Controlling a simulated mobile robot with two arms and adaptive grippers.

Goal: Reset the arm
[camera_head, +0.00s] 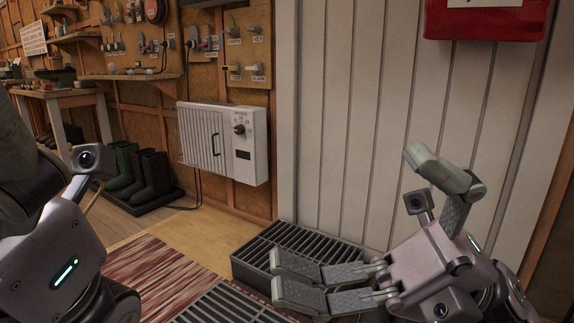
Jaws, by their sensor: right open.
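My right gripper (345,215) is at the lower right. Its grey-green fingers are spread wide apart, with nothing between them. One finger points up and left in front of the pale panelled wall, and the others reach left over a dark slatted grate. My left gripper (60,255) is at the lower left edge, partly cut off by the frame. Its wrist body and small camera show, but how its fingers stand cannot be made out. I see nothing held in either one.
A white wall heater (215,143) with a knob hangs ahead. Dark boots (150,178) stand on a tray beside a workbench (62,100). A dark grate (270,238) and a striped rug (150,278) lie on the floor. A red box (485,22) hangs at upper right.

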